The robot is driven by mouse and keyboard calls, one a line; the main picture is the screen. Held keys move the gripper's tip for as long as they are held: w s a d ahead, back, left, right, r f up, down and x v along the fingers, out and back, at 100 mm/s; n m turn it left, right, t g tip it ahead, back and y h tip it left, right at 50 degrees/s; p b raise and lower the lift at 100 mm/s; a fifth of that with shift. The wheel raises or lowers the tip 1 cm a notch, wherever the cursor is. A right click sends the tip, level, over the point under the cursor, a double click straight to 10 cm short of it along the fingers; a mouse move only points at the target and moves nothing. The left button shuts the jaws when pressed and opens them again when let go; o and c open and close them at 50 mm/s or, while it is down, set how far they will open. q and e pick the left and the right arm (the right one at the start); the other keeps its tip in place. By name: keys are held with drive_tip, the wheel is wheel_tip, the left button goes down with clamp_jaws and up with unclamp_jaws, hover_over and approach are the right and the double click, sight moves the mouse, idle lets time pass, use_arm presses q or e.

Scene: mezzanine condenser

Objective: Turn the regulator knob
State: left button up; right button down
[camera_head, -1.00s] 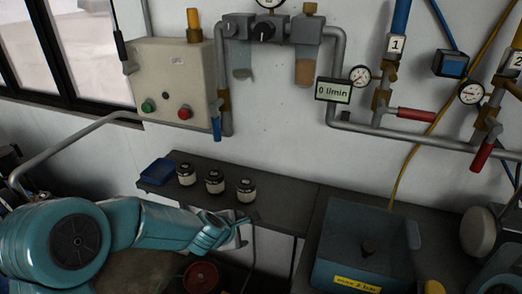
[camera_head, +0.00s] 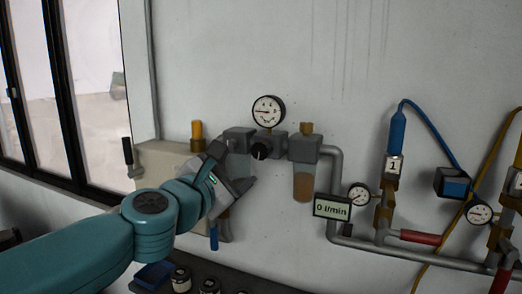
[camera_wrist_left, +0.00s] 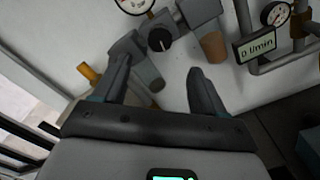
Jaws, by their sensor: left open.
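The regulator knob (camera_head: 260,150) is a small black knob on the front of a grey regulator body below a round gauge (camera_head: 268,111). In the left wrist view the knob (camera_wrist_left: 159,39) shows a pale mark line, and it lies beyond the fingertips, between them in the picture. My left gripper (camera_head: 238,166) is open and empty, just left of the knob and apart from it. In the left wrist view its two dark fingers (camera_wrist_left: 158,76) are spread wide. My right gripper is not in view.
A filter bowl (camera_head: 303,184) hangs right of the regulator. A flow display (camera_head: 332,207) reads 0 l/min. Pipes, a red-handled valve (camera_head: 418,236) and a second gauge (camera_head: 359,194) are further right. A beige control box (camera_head: 160,162) is behind my arm. The wall above is clear.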

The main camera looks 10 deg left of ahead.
sight(259, 152)
use_arm(q)
drive_tip(key=w+p, duration=0.1)
drive_tip(key=w, duration=0.3)
drive_tip(key=w+d+p, duration=0.1)
drive_tip(key=w, duration=0.3)
drive_tip(key=w+d+p, duration=0.1)
drive_tip(key=w, duration=0.3)
drive_tip(key=shift+w+d, duration=0.1)
drive_tip(key=shift+w, duration=0.05)
drive_tip(key=shift+w+d+p, duration=0.15)
drive_tip(key=shift+w+p, duration=0.15)
drive_tip(key=shift+w, duration=0.05)
drive_tip(key=shift+c, duration=0.3)
drive_tip(key=c, duration=1)
